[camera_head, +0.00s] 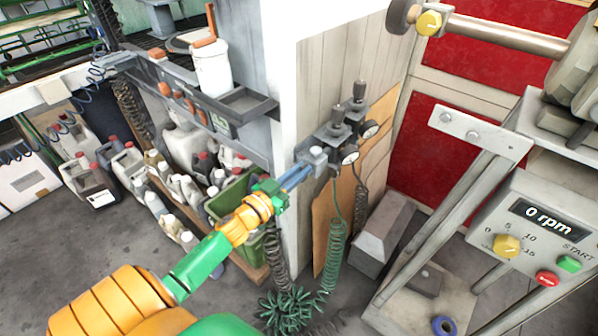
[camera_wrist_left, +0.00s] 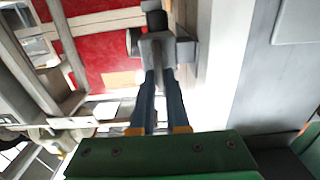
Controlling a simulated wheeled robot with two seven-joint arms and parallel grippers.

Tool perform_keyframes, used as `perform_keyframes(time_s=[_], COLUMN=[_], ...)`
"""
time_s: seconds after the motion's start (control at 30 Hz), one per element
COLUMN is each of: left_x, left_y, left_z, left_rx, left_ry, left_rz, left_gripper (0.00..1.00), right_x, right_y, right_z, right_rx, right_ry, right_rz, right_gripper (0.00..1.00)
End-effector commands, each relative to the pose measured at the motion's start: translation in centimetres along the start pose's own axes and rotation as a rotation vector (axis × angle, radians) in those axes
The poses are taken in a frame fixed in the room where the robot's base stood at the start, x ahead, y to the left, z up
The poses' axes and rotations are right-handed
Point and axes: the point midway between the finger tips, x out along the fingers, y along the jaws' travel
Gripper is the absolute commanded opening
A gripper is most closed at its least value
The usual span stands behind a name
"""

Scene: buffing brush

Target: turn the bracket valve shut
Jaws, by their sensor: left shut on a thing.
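The bracket valve (camera_head: 315,156) is a small grey fitting at the left end of the bracket on the white pillar's corner. My left gripper (camera_head: 304,170) reaches it from the lower left, its blue-grey fingers shut on it. In the left wrist view the two fingers (camera_wrist_left: 159,78) close around the grey valve (camera_wrist_left: 157,44), with a dark part above it. The fingertips hide part of the valve, and I cannot tell its turn angle. My right gripper is not in view.
Dark regulators (camera_head: 338,122) and a round gauge (camera_head: 349,154) sit close right of the valve. A green coiled hose (camera_head: 334,250) hangs below. Jugs (camera_head: 185,145) crowd the left shelf. The machine with a "0 rpm" display (camera_head: 544,215) stands right.

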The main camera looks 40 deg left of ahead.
Motion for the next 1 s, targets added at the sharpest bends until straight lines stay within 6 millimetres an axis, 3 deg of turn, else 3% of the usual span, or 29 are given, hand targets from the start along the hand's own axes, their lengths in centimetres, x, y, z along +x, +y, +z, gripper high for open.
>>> perform_keyframes(time_s=[0.27, 1.0], left_x=[-0.1, -0.2], left_y=[0.3, 1.1], left_z=[0.5, 1.4], left_rx=[0.135, 0.829], left_ry=[-0.013, -0.019], left_rz=[0.0, 0.005], left_gripper=[0.0, 0.0], right_x=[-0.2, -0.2], right_y=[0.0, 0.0], right_z=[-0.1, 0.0], right_rx=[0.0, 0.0], right_ry=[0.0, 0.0], right_rz=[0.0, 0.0], right_gripper=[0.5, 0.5])
